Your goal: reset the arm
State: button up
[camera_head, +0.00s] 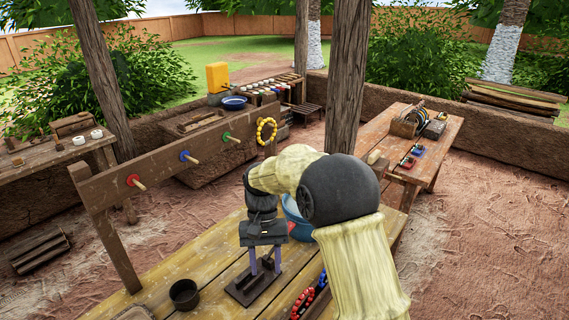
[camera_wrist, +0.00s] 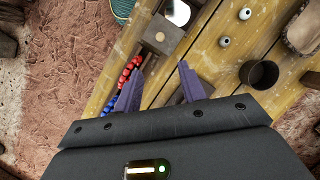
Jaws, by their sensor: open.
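My gripper (camera_head: 265,262) hangs from my bent arm above the plank work table (camera_head: 215,262), pointing down. Its two purple fingers are apart with nothing between them. A dark flat piece (camera_head: 245,292) lies on the table below the fingers; whether they touch it, I cannot tell. In the wrist view the gripper (camera_wrist: 160,60) also shows open and empty. A string of red and blue beads (camera_wrist: 124,80) lies beside the left finger there.
A dark cup (camera_head: 184,294) stands left on the table. A blue bowl (camera_head: 291,210) is partly hidden behind my arm. A beam with coloured pegs (camera_head: 190,157) crosses behind the table; a yellow bead loop (camera_head: 260,130) hangs at its right end. A side table (camera_head: 440,140) stands right.

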jog(key=s+d+m+t, duration=0.1)
jog(key=s+d+t, duration=0.2)
jog(key=s+d, duration=0.3)
jog(key=s+d+r+t, duration=0.1)
jog(key=s+d+t, duration=0.3)
jog(key=d, duration=1.2)
jog(key=shift+s+d+m+y+p, duration=0.3)
jog(key=shift+s+m+p, duration=0.15)
jog(key=shift+s, duration=0.65)
jog(key=shift+w+r, duration=0.1)
jog(key=shift+c, duration=0.5)
